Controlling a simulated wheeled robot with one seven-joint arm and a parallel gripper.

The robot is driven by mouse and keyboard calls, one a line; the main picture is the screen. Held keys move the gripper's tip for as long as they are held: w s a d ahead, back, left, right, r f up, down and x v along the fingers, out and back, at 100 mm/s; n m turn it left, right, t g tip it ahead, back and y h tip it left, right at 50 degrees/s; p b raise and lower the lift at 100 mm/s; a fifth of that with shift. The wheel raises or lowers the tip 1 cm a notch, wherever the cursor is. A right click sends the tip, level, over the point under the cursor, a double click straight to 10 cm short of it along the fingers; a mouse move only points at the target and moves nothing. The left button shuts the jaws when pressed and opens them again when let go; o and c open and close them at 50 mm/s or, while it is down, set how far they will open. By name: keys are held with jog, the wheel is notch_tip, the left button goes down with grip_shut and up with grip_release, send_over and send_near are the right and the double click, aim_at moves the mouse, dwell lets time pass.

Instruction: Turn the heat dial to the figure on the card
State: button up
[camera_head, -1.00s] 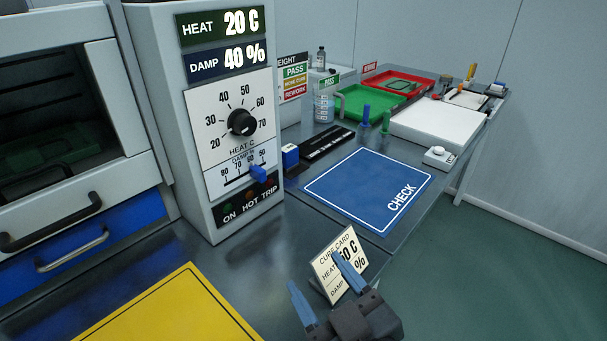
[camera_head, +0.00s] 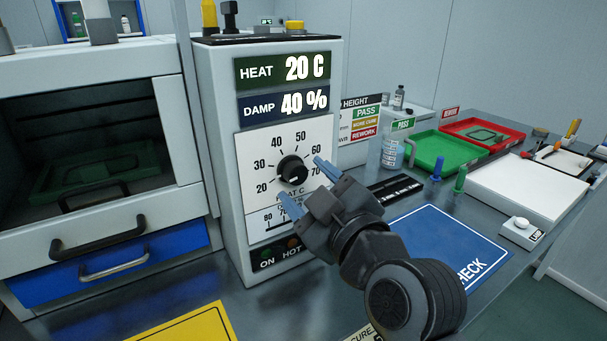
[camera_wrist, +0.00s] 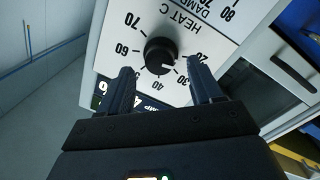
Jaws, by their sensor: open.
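The heat dial (camera_head: 292,170) is a round black knob on the white face of the control panel, ringed by figures from 20 to 70. In the wrist view the dial (camera_wrist: 160,56) lies beyond and between my two fingertips. My gripper (camera_head: 308,184) is open and empty in front of the panel, with its blue fingers just right of and below the dial; I see no contact. The heat display (camera_head: 284,69) reads 20 C. The cure card (camera_head: 362,334) is cut off at the bottom edge, so its figures are hidden.
The damp display (camera_head: 284,104) reads 40 %. My gripper covers part of the damp scale below the dial. A cabinet with a blue drawer (camera_head: 110,268) stands left. The blue check mat (camera_head: 440,235), green tray (camera_head: 446,150) and white board (camera_head: 530,190) lie right.

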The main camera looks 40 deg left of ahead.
aim_at(294, 172)
jog(key=shift+x, duration=1.35)
jog(key=shift+c, duration=0.4)
jog(key=c, duration=1)
